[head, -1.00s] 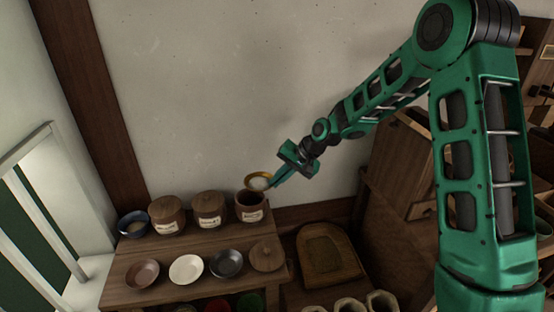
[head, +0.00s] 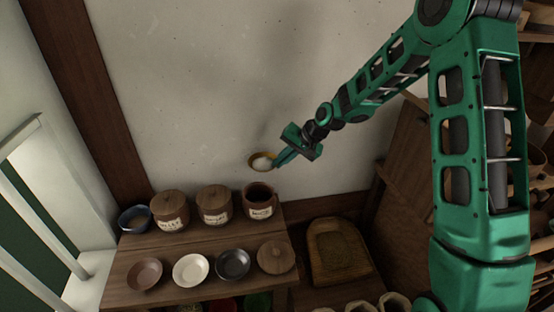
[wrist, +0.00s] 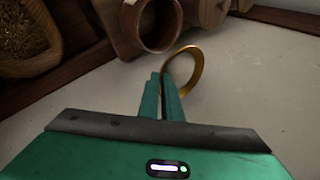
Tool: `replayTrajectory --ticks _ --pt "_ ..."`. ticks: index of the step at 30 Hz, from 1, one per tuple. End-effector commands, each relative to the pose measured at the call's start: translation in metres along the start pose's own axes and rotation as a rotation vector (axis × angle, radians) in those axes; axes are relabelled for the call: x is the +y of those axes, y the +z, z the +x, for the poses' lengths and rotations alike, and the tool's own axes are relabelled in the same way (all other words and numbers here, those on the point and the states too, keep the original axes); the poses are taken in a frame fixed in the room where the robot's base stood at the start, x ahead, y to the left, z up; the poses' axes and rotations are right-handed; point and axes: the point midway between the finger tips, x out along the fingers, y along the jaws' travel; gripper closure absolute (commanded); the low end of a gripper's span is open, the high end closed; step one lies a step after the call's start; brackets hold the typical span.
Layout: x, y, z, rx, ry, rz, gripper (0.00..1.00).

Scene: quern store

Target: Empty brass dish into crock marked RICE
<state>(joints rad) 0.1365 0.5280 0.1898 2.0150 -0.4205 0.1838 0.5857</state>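The brass dish (head: 254,164) is held in the air above the open brown crock, close to the pale wall, with white contents visible in it. Its golden rim also shows in the wrist view (wrist: 200,68). My gripper (head: 278,162) is shut on the dish's right edge; its fingers (wrist: 166,84) pinch the rim in the wrist view. The open crock (head: 260,212) stands at the right back of the wooden bench, below and apart from the dish. Its pale label is too small to read. The crock's open mouth shows in the wrist view (wrist: 157,22).
Two lidded crocks (head: 170,211) (head: 214,204) and a blue bowl (head: 135,220) line the bench's back. In front sit brown (head: 145,274), white (head: 190,270) and dark (head: 233,265) dishes and a loose wooden lid (head: 276,258). A wooden tray (head: 335,270) lies right.

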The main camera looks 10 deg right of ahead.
Motion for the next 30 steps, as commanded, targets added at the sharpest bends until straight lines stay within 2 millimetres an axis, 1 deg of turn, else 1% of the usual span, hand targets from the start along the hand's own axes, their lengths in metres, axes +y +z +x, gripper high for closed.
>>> replayTrajectory --ticks 9,27,30 --pt "0.015 0.0 0.013 0.002 0.001 0.007 1.0" --pt "0.037 0.004 0.042 0.003 0.001 0.006 1.0" --pt "0.034 0.005 0.035 0.089 0.004 -0.055 1.0"
